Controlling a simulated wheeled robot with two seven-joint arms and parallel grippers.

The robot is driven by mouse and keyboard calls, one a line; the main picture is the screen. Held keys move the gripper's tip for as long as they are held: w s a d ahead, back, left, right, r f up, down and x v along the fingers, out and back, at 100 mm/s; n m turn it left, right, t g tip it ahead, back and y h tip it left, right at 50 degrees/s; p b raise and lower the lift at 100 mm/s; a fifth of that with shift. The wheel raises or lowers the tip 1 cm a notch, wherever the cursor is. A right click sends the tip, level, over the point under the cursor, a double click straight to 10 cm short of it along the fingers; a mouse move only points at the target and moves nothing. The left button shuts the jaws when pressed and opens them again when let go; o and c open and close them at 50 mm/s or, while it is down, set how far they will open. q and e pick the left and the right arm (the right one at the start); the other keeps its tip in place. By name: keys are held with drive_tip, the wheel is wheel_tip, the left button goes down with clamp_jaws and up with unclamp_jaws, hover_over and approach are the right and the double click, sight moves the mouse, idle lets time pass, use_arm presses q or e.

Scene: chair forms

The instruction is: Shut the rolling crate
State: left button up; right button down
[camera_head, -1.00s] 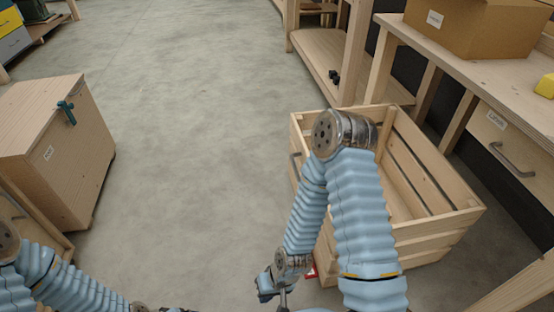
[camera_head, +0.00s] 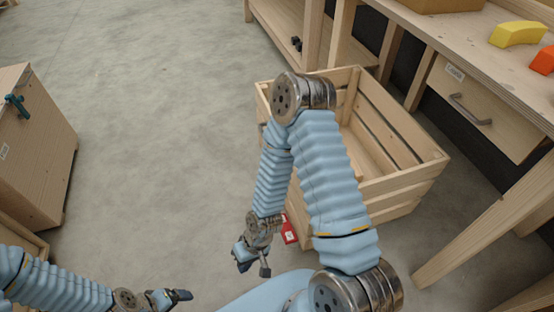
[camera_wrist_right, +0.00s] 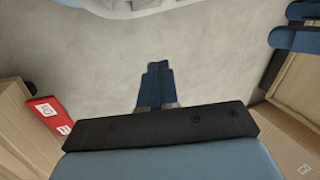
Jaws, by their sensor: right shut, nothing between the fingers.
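The rolling crate (camera_head: 405,190) is an open-topped box of pale wooden slats on the floor, right of centre in the head view, jutting out from beside the workbench. My right arm hides part of its left side. A red tag (camera_head: 289,229) shows at its near lower corner, and the tag (camera_wrist_right: 47,112) is also at the left in the right wrist view. My right gripper (camera_head: 250,262) is shut and empty, pointing down over bare floor just left of the tag, apart from the crate. My left gripper (camera_head: 180,295) is low at the left, its fingers apart (camera_wrist_right: 295,28) in the wrist view.
The workbench (camera_head: 470,45) with a labelled drawer (camera_head: 480,100) stands behind and right of the crate. Its slanting wooden leg (camera_head: 480,230) is close on the right. A wooden cabinet (camera_head: 40,150) stands at far left. Grey floor (camera_head: 160,110) between is clear.

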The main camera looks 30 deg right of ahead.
drive_tip(key=w+d+r+n+g+h, duration=0.1)
drive_tip(key=w+d+r+n+h, duration=0.4)
drive_tip(key=w+r+n+h, duration=0.45)
drive_tip(key=w+d+r+n+g+h, duration=0.2)
drive_tip(key=w+d+r+n+h, duration=0.45)
drive_tip(key=w+r, duration=0.55)
drive_tip(key=s+d+f, duration=0.3)
drive_tip(key=s+d, duration=0.1)
drive_tip(key=d, duration=0.7)
drive_tip(key=shift+s, duration=0.4)
drive_tip(key=shift+d+m, duration=0.2)
drive_tip(key=shift+m, duration=0.1)
drive_tip(key=s+d, duration=0.3)
drive_tip(key=d, duration=1)
drive_tip(key=s+d+b, duration=0.1)
drive_tip(key=s+d, duration=0.2)
drive_tip(key=d, duration=1)
drive_tip(key=s+d, duration=0.3)
drive_tip(key=d, duration=1.1)
drive_tip(key=shift+s+b, duration=0.4)
